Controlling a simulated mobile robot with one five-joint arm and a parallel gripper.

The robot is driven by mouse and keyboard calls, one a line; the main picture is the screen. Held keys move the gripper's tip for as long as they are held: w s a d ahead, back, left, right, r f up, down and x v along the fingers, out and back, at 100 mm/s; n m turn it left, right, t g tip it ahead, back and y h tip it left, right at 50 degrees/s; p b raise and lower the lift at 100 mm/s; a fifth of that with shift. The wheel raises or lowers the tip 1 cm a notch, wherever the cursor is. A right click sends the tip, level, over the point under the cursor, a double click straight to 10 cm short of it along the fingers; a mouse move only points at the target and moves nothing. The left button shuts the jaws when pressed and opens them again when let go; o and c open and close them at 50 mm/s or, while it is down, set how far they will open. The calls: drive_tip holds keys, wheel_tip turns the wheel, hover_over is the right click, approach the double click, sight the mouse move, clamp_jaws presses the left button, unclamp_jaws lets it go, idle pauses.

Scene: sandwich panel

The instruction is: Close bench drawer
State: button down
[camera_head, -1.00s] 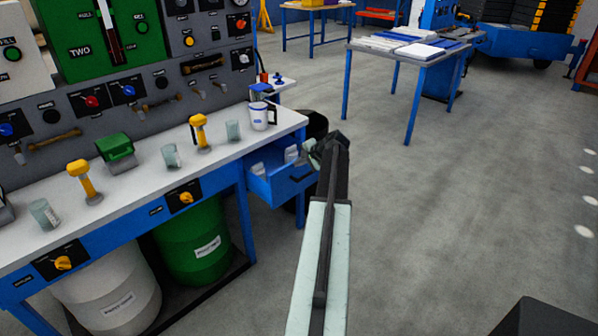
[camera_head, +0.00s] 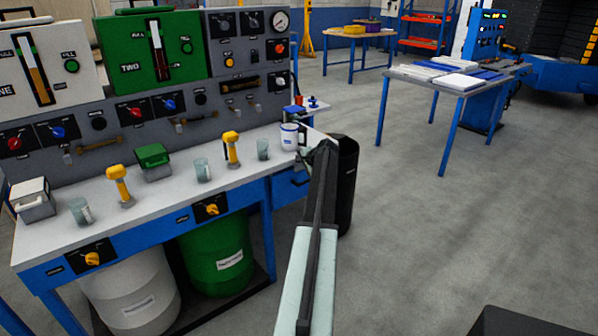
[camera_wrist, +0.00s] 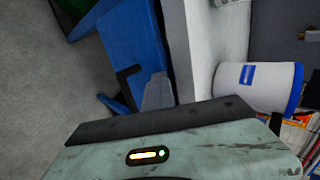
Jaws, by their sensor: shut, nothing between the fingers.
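The bench drawer (camera_head: 285,190) has a blue front with a black handle, at the right end of the bench. No open drawer interior shows now, but my arm hides part of it, so I cannot tell if it is fully flush. In the wrist view the blue drawer front (camera_wrist: 133,45) and its black handle (camera_wrist: 125,80) lie just beyond my gripper (camera_wrist: 158,92). My gripper is shut and empty, close to the drawer front; I cannot tell whether it touches. In the head view the gripper is mostly hidden by my arm near the bench corner.
A white and blue mug (camera_head: 290,136) stands on the bench top (camera_head: 180,190) near that corner; it also shows in the wrist view (camera_wrist: 258,86). A black bin (camera_head: 347,185) stands on the floor to the right of the drawer. Open floor lies further right.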

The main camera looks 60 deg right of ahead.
drive_tip(key=shift+w+d+r, duration=0.1)
drive_tip(key=shift+d, duration=0.2)
drive_tip(key=s+a+f+p+v, duration=0.1)
drive_tip(key=f+p+v, duration=0.1)
drive_tip(key=p+v, duration=0.5)
drive_tip(key=v, duration=0.6)
drive_tip(key=shift+s+a, duration=0.25)
drive_tip(key=shift+s, duration=0.15)
drive_tip(key=shift+f, duration=0.15)
